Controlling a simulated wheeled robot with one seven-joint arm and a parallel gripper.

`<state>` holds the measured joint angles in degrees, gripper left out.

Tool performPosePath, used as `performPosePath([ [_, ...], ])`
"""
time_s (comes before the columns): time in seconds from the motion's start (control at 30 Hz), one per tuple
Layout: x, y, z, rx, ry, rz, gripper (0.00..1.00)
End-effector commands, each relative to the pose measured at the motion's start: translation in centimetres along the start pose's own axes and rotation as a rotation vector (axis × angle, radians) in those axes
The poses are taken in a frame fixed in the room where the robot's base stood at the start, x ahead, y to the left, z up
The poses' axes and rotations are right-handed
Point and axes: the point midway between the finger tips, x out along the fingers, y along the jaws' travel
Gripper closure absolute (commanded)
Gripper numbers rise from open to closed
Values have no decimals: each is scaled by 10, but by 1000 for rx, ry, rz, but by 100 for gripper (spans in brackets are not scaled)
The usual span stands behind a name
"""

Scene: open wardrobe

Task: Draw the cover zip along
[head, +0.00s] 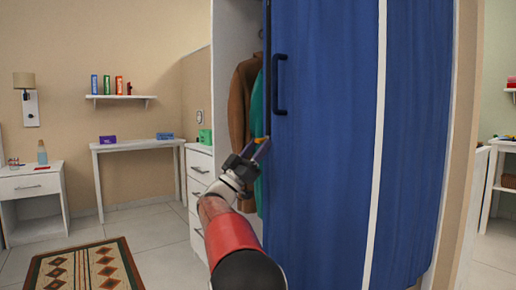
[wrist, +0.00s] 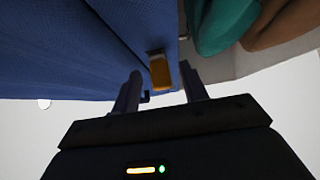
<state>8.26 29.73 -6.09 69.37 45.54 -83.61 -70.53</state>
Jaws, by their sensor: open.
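The blue wardrobe cover (head: 325,170) hangs on the right in the head view and fills the upper left of the wrist view (wrist: 70,45). A small orange zip pull (wrist: 160,74) shows at the cover's edge in the wrist view. My gripper (head: 259,148) is at the cover's left edge, beside the pull. In the wrist view my gripper (wrist: 160,84) is open, with a dark finger on each side of the pull. Gaps show between the pull and both fingers.
A brown garment (head: 241,105) and a green one (head: 257,120) hang inside the open wardrobe, close by my gripper. A dark handle (head: 279,85) stands out on the blue front above it. White drawers (head: 200,175) stand left of the wardrobe. The floor at left holds a patterned rug (head: 85,268).

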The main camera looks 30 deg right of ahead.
Motion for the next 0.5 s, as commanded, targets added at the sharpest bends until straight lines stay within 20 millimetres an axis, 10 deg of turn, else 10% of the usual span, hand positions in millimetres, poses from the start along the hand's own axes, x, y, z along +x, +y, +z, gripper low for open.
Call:
performPosePath([
  [0.5,-72,0,0,0,-1,-2,56],
])
